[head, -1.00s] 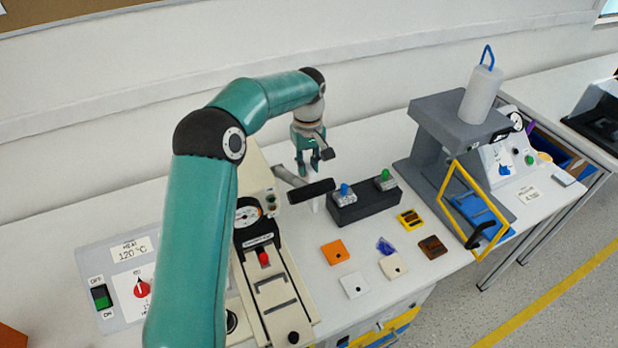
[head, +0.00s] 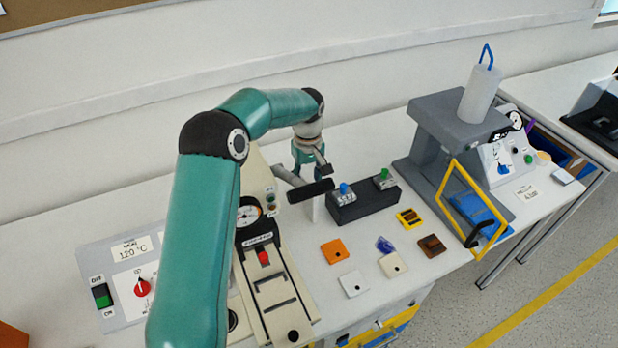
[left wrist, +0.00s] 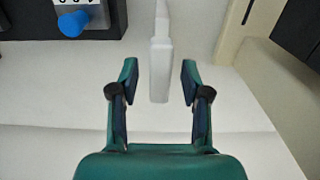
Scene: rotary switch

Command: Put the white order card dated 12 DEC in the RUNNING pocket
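I cannot make out an order card dated 12 DEC or a pocket marked RUNNING in either view. I cannot tell how far below the fingertips this piece is. My right gripper is not in view.
A dark block (head: 365,203) with blue and green knobs stands right of the gripper. Small plaques, including an orange one (head: 334,251) and a white one (head: 353,284), lie in front. A grey press (head: 440,150) stands at the right. The heater panel (head: 120,270) is left.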

